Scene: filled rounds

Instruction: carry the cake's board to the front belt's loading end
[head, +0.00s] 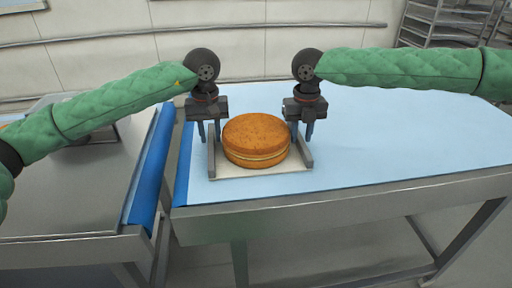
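A round golden-brown cake (256,138) with a pale filling line sits on a pale square board (262,180) with a grey upright rail along its left and right sides. The board rests on a light-blue belt (400,140), near its left end. My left gripper (210,136) points down over the left rail (211,160), its two fingers apart on either side of it. My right gripper (302,136) points down over the right rail (301,149), its fingers also apart. Any contact between fingers and rails is too small to tell.
A steel-topped unit (75,190) with a blue roller edge (150,165) stands to the left, with a narrow gap between it and the belt. The belt is clear right of the board. A metal rack (445,22) stands at the back right.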

